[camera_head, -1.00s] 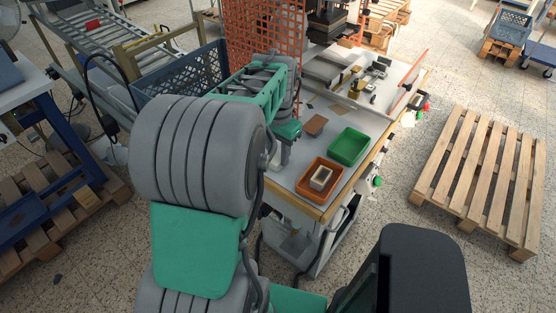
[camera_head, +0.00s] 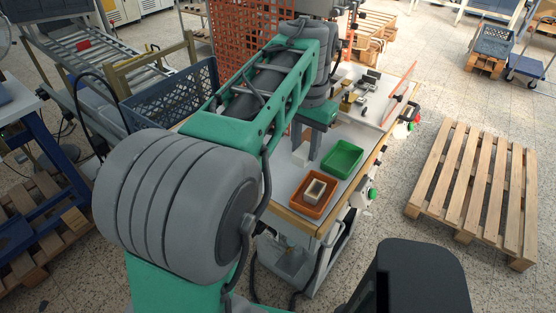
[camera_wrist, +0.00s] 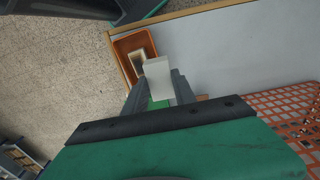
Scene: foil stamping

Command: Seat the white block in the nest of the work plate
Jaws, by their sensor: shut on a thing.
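My gripper (camera_wrist: 159,86) is shut on the white block (camera_wrist: 157,75), which sticks out past the fingertips in the wrist view. In the head view the block (camera_head: 300,156) shows as a small pale shape at the end of my arm, above the near part of the table. I cannot tell its exact height. The work plate and its nest cannot be made out for certain. Small fixtures (camera_head: 358,92) stand at the far end of the table, partly behind my arm.
An orange tray (camera_head: 299,198) with a cream open box (camera_head: 316,190) in it stands at the table's near corner. A green tray (camera_head: 342,157) is beside it. An orange mesh screen (camera_wrist: 290,112) borders the table. A wooden pallet (camera_head: 474,190) lies to the right.

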